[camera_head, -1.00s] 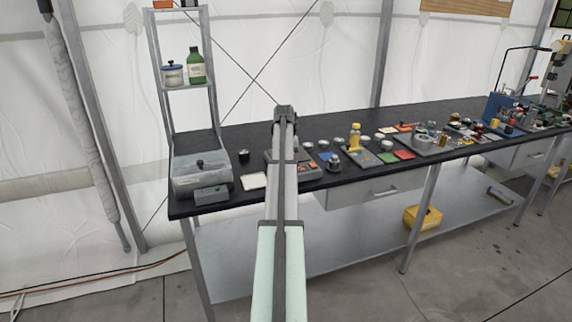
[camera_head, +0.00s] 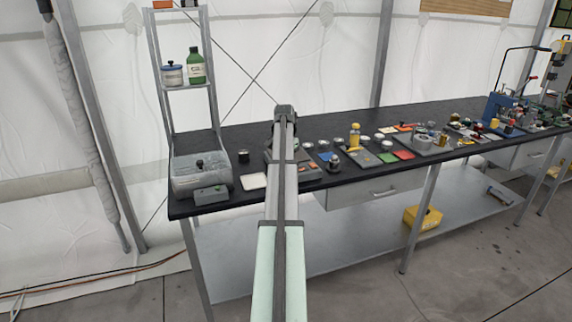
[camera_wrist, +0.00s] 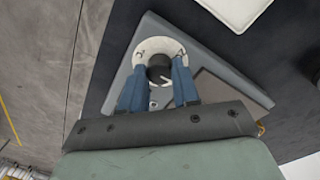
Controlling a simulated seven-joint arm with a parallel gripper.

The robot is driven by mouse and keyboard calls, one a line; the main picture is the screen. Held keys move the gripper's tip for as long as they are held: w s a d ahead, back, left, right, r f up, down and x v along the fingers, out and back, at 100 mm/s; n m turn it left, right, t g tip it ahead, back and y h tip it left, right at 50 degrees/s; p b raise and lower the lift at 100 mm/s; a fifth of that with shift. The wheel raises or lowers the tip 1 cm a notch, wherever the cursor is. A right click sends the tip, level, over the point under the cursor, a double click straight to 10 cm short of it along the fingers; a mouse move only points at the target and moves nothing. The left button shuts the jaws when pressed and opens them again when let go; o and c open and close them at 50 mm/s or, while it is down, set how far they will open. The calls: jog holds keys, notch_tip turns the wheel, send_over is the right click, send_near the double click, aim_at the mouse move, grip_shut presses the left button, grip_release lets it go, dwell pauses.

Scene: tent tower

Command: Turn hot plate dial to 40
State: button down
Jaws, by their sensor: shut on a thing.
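The hot plate is a grey, slab-like unit (camera_wrist: 215,72) near the front edge of the black bench. It has a dark flat panel on top. Its dial (camera_wrist: 160,68) is a dark round knob with a pale ring around it, and a small white mark shows at the knob. The ring's numbers are too small to read. My gripper (camera_wrist: 160,80) has its two blue fingers on either side of the knob, shut on it. In the head view the hot plate (camera_head: 308,172) is partly hidden behind my arm, and my gripper is hidden there.
A white square tile (camera_head: 253,181) lies left of the hot plate. Small dishes and coloured cards (camera_head: 403,155) lie to the right. The bench's front edge drops to open floor.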

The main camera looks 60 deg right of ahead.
dwell(0.3)
jog(key=c, duration=0.8)
grip_release()
jog(key=r, duration=1.3)
jog(key=shift+w+r, duration=0.25)
jog(key=shift+r, duration=0.15)
jog(key=shift+w, duration=0.1)
